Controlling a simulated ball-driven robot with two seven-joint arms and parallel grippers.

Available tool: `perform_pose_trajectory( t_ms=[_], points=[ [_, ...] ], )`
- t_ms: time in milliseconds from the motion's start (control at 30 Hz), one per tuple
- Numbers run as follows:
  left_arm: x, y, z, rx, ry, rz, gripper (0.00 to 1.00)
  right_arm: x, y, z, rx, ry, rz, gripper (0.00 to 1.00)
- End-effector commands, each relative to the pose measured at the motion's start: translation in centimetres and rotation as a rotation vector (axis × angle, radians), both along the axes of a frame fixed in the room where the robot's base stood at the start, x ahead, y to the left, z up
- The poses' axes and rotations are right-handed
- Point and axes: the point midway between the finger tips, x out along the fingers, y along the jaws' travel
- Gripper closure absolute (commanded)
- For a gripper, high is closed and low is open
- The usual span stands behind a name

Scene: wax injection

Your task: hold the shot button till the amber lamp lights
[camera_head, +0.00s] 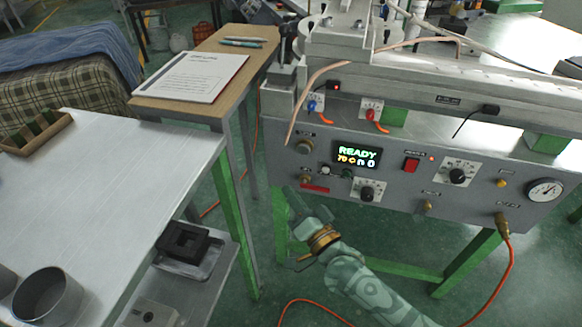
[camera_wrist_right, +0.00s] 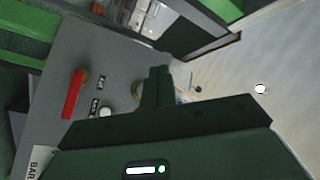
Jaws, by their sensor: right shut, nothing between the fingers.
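The grey control panel (camera_head: 400,190) carries a lit display (camera_head: 357,156) reading READY, with smaller 70 °C and n 0. A small white round button (camera_head: 325,170) sits left of and below the display, and may be the shot button; its label is too small to read. A yellow-amber round lamp (camera_head: 502,183) is at the panel's right; I see no clear glow on it. My right gripper (camera_head: 290,194) is shut and empty, before the panel's lower left corner, below and left of the white button. Its shut fingers (camera_wrist_right: 158,86) show in the wrist view. My left gripper is out of view.
A red bar (camera_head: 315,189) and brass fitting (camera_head: 305,180) are close to my right gripper. A red switch (camera_head: 410,164), dials and a gauge (camera_head: 545,190) fill the panel's right. A metal table (camera_head: 110,180) stands left. An orange hose (camera_head: 505,265) hangs at the right.

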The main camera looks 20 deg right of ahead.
Motion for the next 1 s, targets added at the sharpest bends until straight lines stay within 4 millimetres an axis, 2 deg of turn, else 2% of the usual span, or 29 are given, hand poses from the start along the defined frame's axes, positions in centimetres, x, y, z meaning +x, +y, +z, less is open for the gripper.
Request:
perform_pose_trajectory(
  t_ms=[33,133,633,867,1000],
  points=[
    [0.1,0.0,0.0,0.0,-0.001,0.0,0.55,0.0,0.0,0.9,0.04,-0.014,-0.003,1.0],
    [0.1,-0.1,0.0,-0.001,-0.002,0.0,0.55,0.0,-0.4,2.0,0.113,-0.03,-0.016,1.0],
    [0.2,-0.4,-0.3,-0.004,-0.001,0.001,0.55,0.4,-1.1,1.9,0.154,-0.031,-0.028,1.0],
    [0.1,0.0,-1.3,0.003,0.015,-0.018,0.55,2.6,-2.5,1.6,0.152,-0.03,-0.028,1.0],
    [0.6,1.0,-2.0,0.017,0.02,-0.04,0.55,4.3,-3.6,1.5,0.152,-0.03,-0.028,1.0]
  ],
)
